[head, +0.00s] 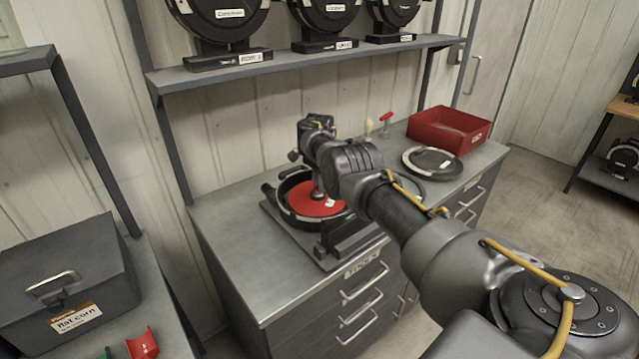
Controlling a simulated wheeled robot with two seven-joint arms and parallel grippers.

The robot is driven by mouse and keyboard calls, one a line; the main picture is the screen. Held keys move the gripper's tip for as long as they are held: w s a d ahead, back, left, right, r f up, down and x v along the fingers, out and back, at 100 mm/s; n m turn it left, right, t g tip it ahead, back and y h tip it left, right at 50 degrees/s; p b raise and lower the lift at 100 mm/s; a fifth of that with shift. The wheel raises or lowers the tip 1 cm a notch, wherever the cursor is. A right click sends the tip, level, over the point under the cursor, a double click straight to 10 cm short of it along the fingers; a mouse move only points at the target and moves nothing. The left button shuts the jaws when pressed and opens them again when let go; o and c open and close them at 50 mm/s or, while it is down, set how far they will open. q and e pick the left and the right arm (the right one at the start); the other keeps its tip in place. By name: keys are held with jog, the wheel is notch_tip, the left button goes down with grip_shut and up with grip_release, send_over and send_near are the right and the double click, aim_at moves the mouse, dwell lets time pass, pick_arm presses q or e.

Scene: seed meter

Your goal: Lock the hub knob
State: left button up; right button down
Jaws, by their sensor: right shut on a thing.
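The seed meter (283,212) lies open on the metal counter, a dark round housing on a flat base. A red seed disc (300,199) sits inside it. My right arm reaches in from the right, and my right gripper (318,191) points down at the middle of the disc. It is shut on the hub knob at the disc's centre; the knob is small and mostly hidden by the gripper, so its turned position cannot be told. My left gripper is not in view.
A round dark cover with a pale rim (432,162) lies on the counter at right, near a red bin (449,131). A red-handled tool (386,120) stands behind. A shelf (300,62) with several labelled discs hangs above. The counter's left front (240,260) is clear.

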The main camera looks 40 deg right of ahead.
jog(key=c, duration=1.3)
grip_release()
notch_tip(320, 180, up, 11)
jog(key=shift+f+b, duration=0.15)
jog(key=shift+b, duration=0.6)
